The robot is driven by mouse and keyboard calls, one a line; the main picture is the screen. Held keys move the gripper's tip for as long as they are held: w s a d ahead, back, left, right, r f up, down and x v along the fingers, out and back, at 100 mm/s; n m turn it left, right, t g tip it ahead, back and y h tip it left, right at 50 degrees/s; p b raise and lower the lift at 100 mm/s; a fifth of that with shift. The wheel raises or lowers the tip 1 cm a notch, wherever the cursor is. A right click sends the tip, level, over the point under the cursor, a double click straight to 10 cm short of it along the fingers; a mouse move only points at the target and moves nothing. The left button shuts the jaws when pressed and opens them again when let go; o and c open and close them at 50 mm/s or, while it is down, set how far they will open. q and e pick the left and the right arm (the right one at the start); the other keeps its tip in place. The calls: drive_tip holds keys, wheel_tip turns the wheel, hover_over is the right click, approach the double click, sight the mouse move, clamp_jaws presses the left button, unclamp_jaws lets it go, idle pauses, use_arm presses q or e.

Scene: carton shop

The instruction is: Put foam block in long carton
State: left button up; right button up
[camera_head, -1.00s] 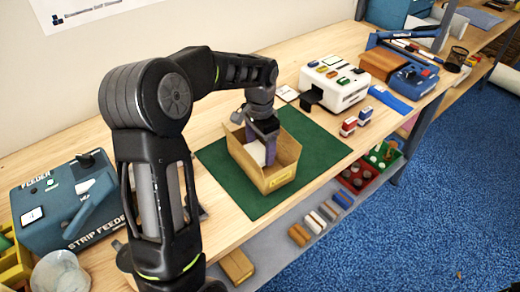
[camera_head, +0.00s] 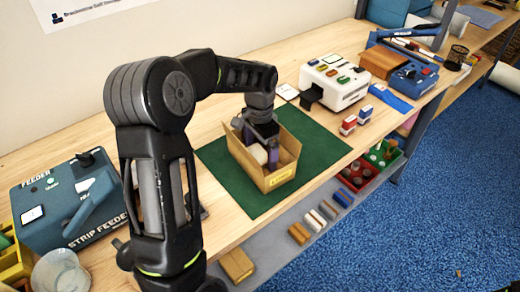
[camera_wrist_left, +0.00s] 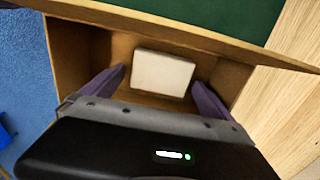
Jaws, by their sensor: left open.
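The long carton (camera_head: 277,178) stands open on the green mat (camera_head: 227,186) at the middle of the bench. The white foam block (camera_wrist_left: 163,73) lies inside it, as the left wrist view shows; in the head view the block (camera_head: 258,153) is partly hidden by my gripper. My left gripper (camera_head: 261,157) reaches down into the carton. Its two purple fingers (camera_wrist_left: 162,92) are spread wide, with the block between and beyond them, and clear gaps show on both sides. My right gripper is in neither view.
The blue strip feeder (camera_head: 72,204) is at the left. The mat's right part is clear.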

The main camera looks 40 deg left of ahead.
sight(260, 153)
use_arm(q)
drive_tip(key=shift+r, duration=0.1)
wheel_tip(260, 153, up, 12)
drive_tip(key=shift+b, duration=0.3)
